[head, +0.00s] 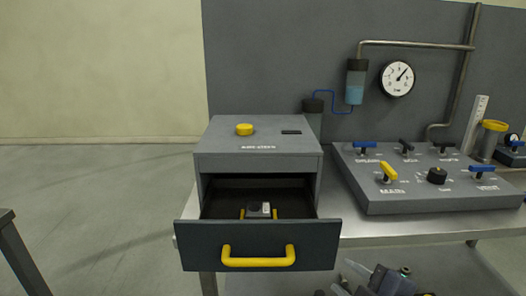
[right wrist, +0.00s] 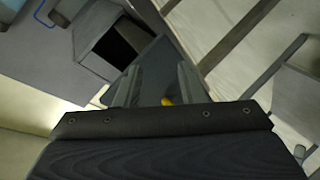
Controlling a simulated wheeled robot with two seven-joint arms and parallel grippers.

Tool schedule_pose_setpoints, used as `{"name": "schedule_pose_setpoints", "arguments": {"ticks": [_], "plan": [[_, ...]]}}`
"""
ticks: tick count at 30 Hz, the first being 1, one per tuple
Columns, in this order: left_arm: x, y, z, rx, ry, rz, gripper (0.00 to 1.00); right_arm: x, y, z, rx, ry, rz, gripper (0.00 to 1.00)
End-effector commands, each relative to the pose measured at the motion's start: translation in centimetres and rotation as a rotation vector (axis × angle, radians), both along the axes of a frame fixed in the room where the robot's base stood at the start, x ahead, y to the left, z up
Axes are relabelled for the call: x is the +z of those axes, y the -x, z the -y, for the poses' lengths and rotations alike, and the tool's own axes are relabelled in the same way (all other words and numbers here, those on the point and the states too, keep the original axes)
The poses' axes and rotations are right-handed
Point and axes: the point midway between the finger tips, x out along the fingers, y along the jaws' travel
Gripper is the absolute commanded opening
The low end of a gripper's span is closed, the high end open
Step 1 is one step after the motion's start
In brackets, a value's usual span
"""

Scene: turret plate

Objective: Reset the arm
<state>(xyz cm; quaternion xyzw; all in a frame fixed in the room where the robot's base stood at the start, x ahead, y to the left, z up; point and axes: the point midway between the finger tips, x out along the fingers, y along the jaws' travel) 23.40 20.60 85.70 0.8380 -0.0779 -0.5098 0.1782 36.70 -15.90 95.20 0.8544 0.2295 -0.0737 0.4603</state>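My right gripper (head: 385,279) shows at the bottom edge of the head view, low and to the right of the open drawer, partly cut off. In the right wrist view its two fingers (right wrist: 160,82) stand apart with nothing held between them. The dark drawer front (head: 195,245) and a bit of its yellow handle (right wrist: 167,101) show beyond the fingers, apart from them. In the head view the whole yellow handle (head: 258,261) is free. My left gripper is not in view.
The grey cabinet (head: 258,162) has a yellow button (head: 244,129) on top. A small dark device (head: 258,210) with yellow sides lies in the drawer. A valve panel (head: 440,200) stands right on the steel table (head: 400,232). The floor at left is mostly clear.

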Motion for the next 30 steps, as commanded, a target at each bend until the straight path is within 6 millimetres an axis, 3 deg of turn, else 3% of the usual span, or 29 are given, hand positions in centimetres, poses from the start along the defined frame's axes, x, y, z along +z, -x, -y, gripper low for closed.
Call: {"name": "schedule_pose_setpoints", "arguments": {"ticks": [1, 3, 6, 10, 15, 18, 30], "plan": [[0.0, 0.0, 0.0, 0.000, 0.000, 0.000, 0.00, -1.5, 0.7, 2.9, -0.161, -0.115, -0.124, 0.36], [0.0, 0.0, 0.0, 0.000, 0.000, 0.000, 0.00, -3.7, 2.4, 5.4, -0.341, -0.274, -0.294, 0.36], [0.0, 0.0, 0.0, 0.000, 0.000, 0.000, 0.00, -6.2, 5.2, 7.0, -0.530, -0.474, -0.499, 0.36], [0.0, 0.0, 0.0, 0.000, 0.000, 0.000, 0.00, -8.4, 8.9, 6.9, -0.703, -0.702, -0.730, 0.36], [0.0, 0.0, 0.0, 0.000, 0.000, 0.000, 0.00, -9.5, 13.5, 4.7, -0.845, -0.974, -1.017, 0.36], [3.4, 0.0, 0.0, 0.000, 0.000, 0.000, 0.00, -6.1, 13.3, 4.7, -0.840, -0.962, -1.011, 0.36], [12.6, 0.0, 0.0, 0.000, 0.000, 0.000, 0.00, 3.0, 13.2, 4.8, -0.837, -0.956, -1.009, 0.36]]}}
